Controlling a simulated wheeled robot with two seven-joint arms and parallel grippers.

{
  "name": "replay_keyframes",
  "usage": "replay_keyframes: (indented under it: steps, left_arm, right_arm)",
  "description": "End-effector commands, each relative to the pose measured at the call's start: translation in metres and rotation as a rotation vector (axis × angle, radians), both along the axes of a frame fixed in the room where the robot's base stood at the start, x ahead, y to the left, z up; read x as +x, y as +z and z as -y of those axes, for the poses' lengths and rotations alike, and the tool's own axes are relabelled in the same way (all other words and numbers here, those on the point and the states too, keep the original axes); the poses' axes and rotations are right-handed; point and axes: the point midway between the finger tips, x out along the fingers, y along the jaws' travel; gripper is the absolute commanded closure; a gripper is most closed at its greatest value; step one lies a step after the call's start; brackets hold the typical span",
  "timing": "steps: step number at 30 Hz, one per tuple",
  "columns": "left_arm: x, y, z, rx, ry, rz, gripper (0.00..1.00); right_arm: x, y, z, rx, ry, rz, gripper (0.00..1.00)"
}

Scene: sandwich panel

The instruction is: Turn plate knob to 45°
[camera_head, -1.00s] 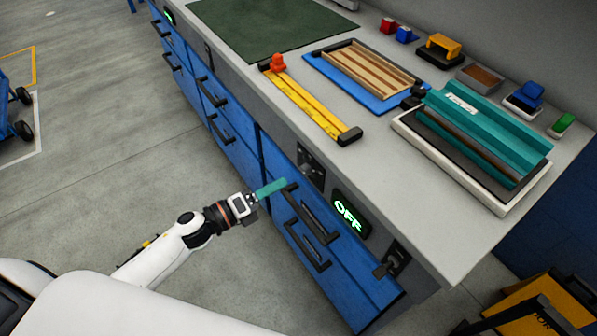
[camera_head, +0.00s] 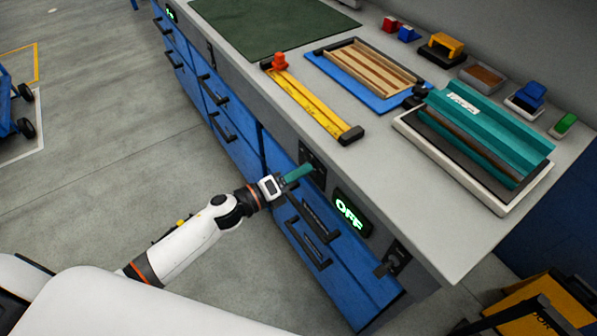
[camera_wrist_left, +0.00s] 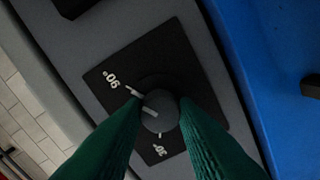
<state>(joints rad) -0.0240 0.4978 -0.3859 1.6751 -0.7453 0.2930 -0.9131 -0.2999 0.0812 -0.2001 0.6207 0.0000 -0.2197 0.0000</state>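The knob (camera_wrist_left: 160,111) is a round dark knob on a black square plate (camera_wrist_left: 186,62) on the bench front, marked "90" and "30". The light line on the knob points to the upper left, toward the tick beside "90". My left gripper (camera_wrist_left: 160,118) has green fingers that stand apart on both sides of the knob; whether they touch it I cannot tell. In the head view my left gripper (camera_head: 298,174) is at the black plate (camera_head: 312,161) and hides part of it. My right gripper is not in view.
A green-lit "OFF" display (camera_head: 350,212) and a black switch (camera_head: 393,259) sit to the right of the plate on the bench front. Blue drawers with black handles (camera_head: 307,243) lie below. The bench top (camera_head: 450,235) carries a yellow bar (camera_head: 305,103) and a teal press (camera_head: 490,128).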

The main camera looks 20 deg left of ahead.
Motion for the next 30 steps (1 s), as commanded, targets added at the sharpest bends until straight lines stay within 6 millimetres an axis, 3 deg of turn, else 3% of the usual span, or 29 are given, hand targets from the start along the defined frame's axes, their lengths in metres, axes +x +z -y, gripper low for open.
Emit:
replay_keyframes:
  steps: [14, 30]
  left_arm:
    - [0.000, 0.001, 0.000, -0.070, 0.000, -0.056, 0.97]
    - [0.000, 0.002, -0.001, -0.438, 0.002, -0.344, 0.97]
  right_arm:
    - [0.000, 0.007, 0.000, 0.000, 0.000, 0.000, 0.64]
    - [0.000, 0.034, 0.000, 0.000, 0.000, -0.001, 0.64]
